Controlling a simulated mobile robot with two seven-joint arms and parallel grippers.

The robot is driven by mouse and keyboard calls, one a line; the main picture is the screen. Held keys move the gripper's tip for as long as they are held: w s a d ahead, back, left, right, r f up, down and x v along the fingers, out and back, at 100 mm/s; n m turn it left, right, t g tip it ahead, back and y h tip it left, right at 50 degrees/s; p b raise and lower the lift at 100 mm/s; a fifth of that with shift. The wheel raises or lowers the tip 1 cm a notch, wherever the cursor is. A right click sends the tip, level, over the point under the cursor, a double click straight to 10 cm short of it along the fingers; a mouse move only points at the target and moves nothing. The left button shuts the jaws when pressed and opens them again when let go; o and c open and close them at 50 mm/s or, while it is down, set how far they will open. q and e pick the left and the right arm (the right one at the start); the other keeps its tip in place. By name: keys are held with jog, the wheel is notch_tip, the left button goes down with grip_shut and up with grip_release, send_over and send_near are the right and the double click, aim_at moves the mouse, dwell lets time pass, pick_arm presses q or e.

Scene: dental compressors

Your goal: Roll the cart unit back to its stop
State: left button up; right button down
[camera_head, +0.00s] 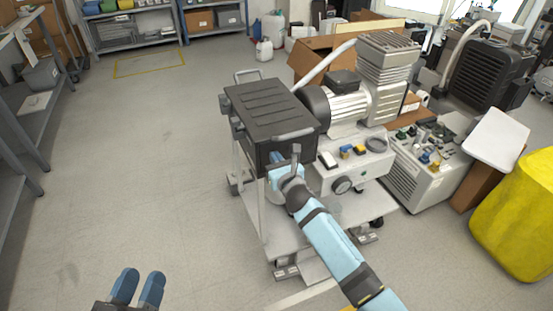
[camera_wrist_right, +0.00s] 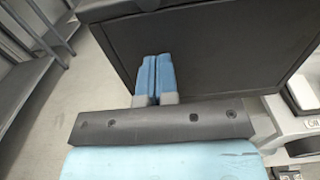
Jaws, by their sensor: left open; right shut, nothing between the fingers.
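The cart unit (camera_head: 262,225) is a light metal frame on casters, with a dark grey ribbed box (camera_head: 270,105) on its left part and a motor with a compressor (camera_head: 350,100) beside it. My right gripper (camera_head: 276,163) is shut and empty at the near side of the dark box. In the right wrist view its blue fingertips (camera_wrist_right: 155,75) are together in front of the box's flat dark panel (camera_wrist_right: 205,60); I cannot tell if they touch it. My left gripper (camera_head: 138,288) is open and empty, low at the left, apart from the cart. I cannot make out the stop.
A white unit with fittings (camera_head: 425,165), a yellow-covered object (camera_head: 520,215) and a cardboard box (camera_head: 310,60) stand right of and behind the cart. Grey shelving (camera_head: 25,110) runs along the left. The floor (camera_head: 140,170) between shelving and cart is clear.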

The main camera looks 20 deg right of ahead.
aim_at(271, 149)
jog(key=shift+w, duration=0.1)
jog(key=w+b, duration=0.1)
jog(key=w, duration=0.2)
jog(key=shift+w+r, duration=0.15)
jog(key=shift+w, duration=0.2)
jog(key=shift+r, duration=0.2)
pick_arm(q)
jog(key=shift+s+d+r+t+h, duration=0.15)
jog(key=shift+r+t+h, duration=0.1)
jog(key=shift+r, duration=0.3)
jog(key=shift+s+d+r+t+h, duration=0.15)
jog(key=shift+r+t, duration=0.1)
jog(key=shift+r, duration=0.3)
jog(key=shift+a, duration=0.1)
jog(key=shift+a+f, duration=0.1)
